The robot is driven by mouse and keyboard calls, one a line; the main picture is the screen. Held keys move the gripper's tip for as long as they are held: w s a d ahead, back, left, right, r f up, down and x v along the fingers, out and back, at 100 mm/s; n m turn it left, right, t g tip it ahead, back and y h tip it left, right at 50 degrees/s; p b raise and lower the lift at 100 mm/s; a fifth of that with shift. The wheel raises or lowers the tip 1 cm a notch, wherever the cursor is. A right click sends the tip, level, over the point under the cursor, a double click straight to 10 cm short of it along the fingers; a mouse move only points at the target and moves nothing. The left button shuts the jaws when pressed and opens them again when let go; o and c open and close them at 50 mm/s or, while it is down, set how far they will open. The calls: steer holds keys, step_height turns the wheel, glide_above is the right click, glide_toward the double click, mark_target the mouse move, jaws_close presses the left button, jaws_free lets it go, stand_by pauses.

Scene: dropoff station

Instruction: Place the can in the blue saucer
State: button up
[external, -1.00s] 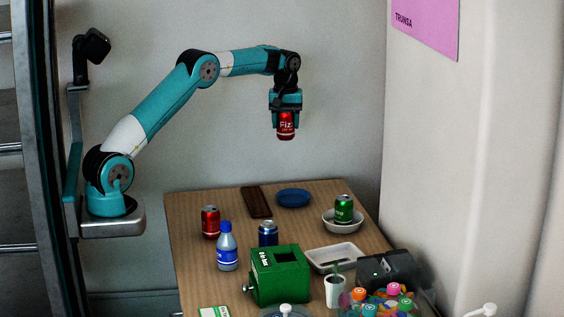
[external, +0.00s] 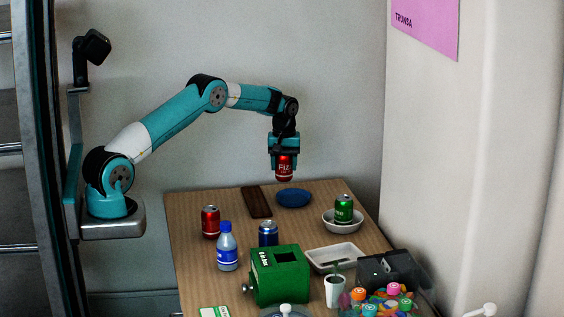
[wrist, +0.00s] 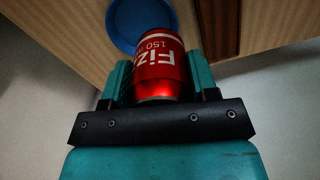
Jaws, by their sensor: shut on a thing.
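My gripper (external: 284,152) is shut on a red can (external: 284,169) with white lettering and holds it upright in the air over the far part of the table. The blue saucer (external: 294,198) lies empty on the table at the back, below the can and slightly to its right. In the wrist view the can (wrist: 160,65) sits between the fingers, and the blue saucer (wrist: 125,22) shows beyond it, partly hidden by the can.
A dark brown slab (external: 256,202) lies left of the saucer. A green can (external: 343,209) stands in a white bowl (external: 342,226) to the right. Another red can (external: 210,222), a bottle (external: 227,248), a blue can (external: 268,233) and a green box (external: 279,275) stand nearer the front.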

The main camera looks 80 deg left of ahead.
mark_target(284, 179)
steer(key=shift+f, duration=2.3)
steer(key=shift+f, duration=0.1)
steer(key=shift+f, duration=0.4)
steer(key=o, duration=0.9)
steer(key=shift+r, duration=0.1)
